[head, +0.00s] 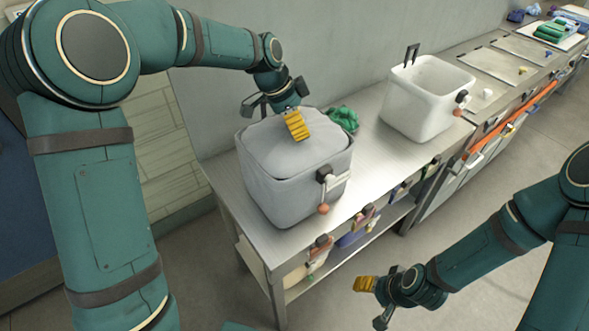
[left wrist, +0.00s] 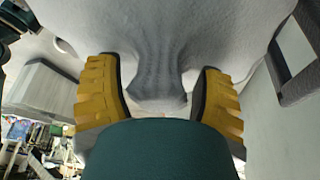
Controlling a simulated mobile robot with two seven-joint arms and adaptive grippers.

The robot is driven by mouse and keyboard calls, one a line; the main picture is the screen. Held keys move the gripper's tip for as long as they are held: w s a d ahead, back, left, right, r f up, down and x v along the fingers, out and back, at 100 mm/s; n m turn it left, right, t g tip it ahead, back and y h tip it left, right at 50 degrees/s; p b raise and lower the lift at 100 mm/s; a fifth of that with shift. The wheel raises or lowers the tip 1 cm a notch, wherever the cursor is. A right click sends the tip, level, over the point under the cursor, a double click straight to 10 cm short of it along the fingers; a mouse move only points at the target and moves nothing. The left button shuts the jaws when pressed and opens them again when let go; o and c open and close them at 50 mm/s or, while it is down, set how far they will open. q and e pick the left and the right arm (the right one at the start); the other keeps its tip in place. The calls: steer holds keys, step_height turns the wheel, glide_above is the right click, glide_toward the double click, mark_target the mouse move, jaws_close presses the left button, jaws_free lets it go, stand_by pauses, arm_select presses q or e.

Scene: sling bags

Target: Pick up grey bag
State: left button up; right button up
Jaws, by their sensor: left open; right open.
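The grey bag (head: 262,185) is a boxy soft bag standing upright on the metal table, with a dark buckle and an orange knob on its front side. My left gripper (head: 297,125) reaches over from behind, with a yellow-padded finger at the bag's top. In the left wrist view, the two yellow fingers (left wrist: 158,95) stand apart on either side of a narrowed grey fold of the bag (left wrist: 158,60). I cannot tell whether they touch it. My right gripper (head: 370,298) hangs in front of the table, away from the bag, and holds nothing visible.
A white bin-like bag (head: 425,100) with a dark handle stands farther right on the table (head: 362,160). A green crumpled item (head: 343,118) lies just behind the grey bag. Small items hang along the front edge. A wall stands behind the table.

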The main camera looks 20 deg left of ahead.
arm_select(q)
jaws_close()
stand_by(0.4)
